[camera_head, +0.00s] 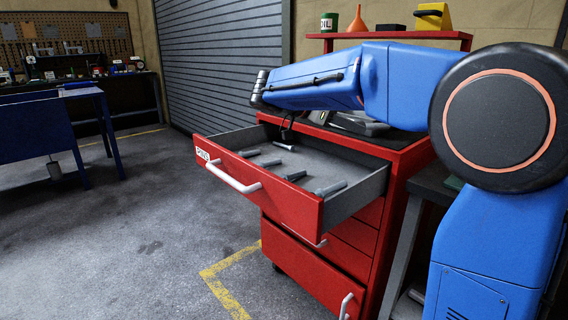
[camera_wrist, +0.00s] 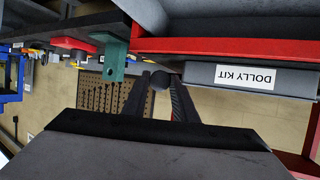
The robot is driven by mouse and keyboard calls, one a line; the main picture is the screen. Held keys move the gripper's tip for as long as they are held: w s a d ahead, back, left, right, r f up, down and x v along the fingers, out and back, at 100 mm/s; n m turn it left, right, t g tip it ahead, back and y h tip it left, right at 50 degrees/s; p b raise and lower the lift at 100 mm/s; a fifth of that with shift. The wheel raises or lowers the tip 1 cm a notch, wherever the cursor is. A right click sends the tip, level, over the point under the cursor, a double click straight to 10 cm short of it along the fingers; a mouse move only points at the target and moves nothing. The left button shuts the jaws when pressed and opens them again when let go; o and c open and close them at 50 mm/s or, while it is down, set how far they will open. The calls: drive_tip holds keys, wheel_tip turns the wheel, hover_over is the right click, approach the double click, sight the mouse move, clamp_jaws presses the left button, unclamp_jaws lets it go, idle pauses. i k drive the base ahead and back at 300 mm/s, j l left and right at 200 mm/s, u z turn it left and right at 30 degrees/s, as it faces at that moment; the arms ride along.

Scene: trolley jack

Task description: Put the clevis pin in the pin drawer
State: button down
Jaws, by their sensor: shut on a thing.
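My gripper (camera_wrist: 160,92) is shut on a small dark round-ended thing, which I take to be the clevis pin (camera_wrist: 160,79). Only its end shows between the fingertips in the wrist view; the rest is hidden. In the head view my blue arm reaches left over the trolley, and the hold cannot be made out there. The pin drawer (camera_head: 230,178), red with a white handle and a "PINS" label, is pulled open. Several grey pins lie apart on its grey floor, one of them (camera_head: 330,188) near the right wall.
The red trolley (camera_head: 345,235) has shut drawers below. Dark items (camera_head: 358,123) lie on its top. A red shelf (camera_head: 400,35) behind holds an oil can, a funnel and a yellow box. A blue bench (camera_head: 40,130) stands left. The floor between is clear.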

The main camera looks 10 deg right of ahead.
sight(354, 179)
drive_tip(key=i+j+z, duration=0.1)
drive_tip(key=j, duration=0.25)
drive_tip(key=i+j, duration=0.25)
drive_tip(key=i+j+z, duration=0.15)
drive_tip(key=j, duration=0.35)
